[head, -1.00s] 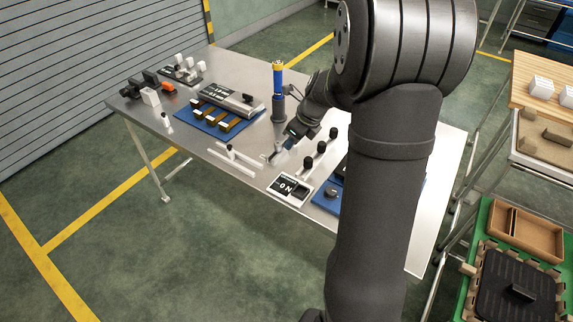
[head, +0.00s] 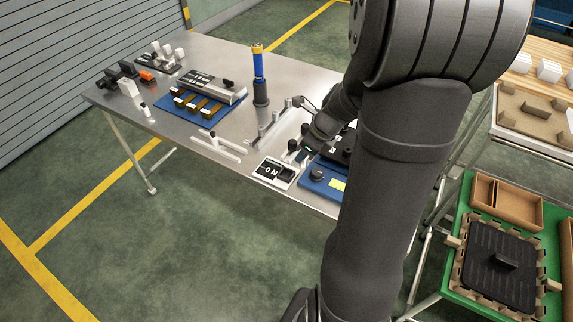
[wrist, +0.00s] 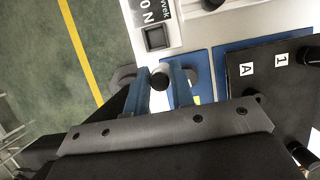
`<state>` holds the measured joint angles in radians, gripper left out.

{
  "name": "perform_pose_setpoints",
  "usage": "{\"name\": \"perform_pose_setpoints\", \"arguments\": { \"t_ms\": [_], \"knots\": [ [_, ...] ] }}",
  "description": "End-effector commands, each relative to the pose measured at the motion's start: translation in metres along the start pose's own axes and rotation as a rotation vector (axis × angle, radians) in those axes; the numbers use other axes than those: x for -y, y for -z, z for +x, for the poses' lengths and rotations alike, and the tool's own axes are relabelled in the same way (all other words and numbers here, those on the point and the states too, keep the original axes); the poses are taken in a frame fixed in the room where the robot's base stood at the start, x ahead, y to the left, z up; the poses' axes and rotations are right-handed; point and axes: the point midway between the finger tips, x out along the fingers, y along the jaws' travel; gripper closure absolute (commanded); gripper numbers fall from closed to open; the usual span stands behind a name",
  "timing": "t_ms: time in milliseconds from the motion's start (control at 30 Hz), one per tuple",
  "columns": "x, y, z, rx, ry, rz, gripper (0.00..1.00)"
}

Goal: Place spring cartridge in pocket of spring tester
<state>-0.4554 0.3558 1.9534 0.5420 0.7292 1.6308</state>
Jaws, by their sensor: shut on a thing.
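In the head view my gripper is beside a black knob (head: 292,145), near the right part of the steel table, with the held thing mostly hidden by the arm. I cannot make out the spring tester's pocket.
A white "ON" switch panel (head: 274,173) and a blue plate (head: 318,184) lie close to my gripper. A black board marked "A" and "1" (wrist: 285,75) is at right in the wrist view.

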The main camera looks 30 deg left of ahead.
Motion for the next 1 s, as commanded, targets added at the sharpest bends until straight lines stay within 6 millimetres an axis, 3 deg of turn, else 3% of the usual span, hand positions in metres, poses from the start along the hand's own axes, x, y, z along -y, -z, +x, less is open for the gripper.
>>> {"name": "perform_pose_setpoints", "arguments": {
  "t_ms": [133, 333, 700, 1000],
  "knots": [
    [-0.006, -0.022, 0.03, -0.002, -0.005, -0.003, 1.0],
    [-0.008, -0.035, 0.048, 0.0, 0.0, 0.0, 1.0],
    [-0.008, -0.021, 0.084, -0.001, -0.001, 0.002, 1.0],
    [-0.008, -0.02, 0.086, 0.0, 0.001, 0.002, 1.0]
  ]
}}
